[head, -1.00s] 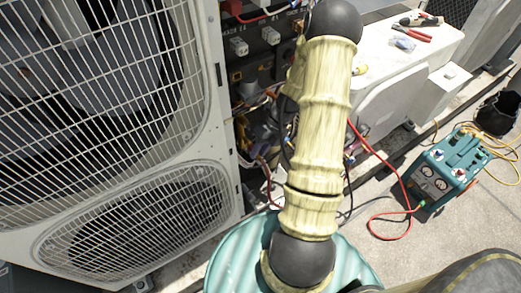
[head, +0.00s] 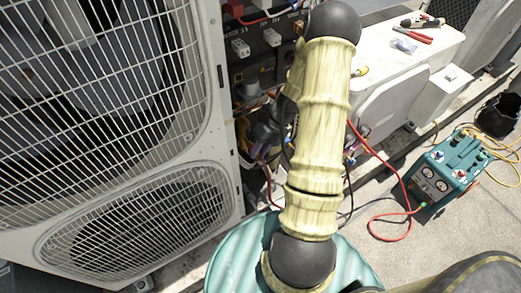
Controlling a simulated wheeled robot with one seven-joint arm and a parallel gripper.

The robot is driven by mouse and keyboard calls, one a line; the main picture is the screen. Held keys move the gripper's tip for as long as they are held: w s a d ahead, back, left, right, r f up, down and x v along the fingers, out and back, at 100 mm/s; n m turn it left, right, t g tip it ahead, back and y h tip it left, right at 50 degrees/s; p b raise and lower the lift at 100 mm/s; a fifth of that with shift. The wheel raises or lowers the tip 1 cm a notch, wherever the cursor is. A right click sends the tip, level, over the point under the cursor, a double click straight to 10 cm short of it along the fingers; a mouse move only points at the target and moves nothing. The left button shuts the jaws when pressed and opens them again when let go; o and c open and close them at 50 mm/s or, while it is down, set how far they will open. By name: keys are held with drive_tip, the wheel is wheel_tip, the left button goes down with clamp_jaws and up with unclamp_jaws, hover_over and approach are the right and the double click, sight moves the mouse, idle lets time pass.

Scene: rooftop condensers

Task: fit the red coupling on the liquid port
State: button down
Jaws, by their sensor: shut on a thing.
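My arm reaches up the middle of the head view and hides its own end, so I cannot see my gripper or what it holds. I cannot make out the red coupling or the liquid port. A red hose (head: 383,160) comes out from behind my arm on the right and loops down to the teal machine. Small red and blue fittings (head: 350,158) show at the right edge of my arm. The open service bay (head: 262,130) of the condenser, with wires and dark parts, is partly covered by my arm.
The large condenser (head: 212,170) with fan grilles fills the left. A teal machine (head: 447,172) with gauges and hoses stands on the right. Pliers (head: 413,35) lie on a white unit (head: 440,55) behind. A black bucket (head: 498,113) stands far right. Bare floor shows lower right.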

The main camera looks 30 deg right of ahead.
drive_tip(key=shift+w, duration=0.35)
idle(0.4)
drive_tip(key=c, duration=1.1)
unclamp_jaws()
drive_tip(key=shift+s, duration=0.1)
drive_tip(key=s+p, duration=0.1)
drive_tip(key=s, duration=0.6)
drive_tip(key=shift+s+d+p, duration=0.1)
drive_tip(key=shift+s+p, duration=0.1)
drive_tip(key=shift+p, duration=0.15)
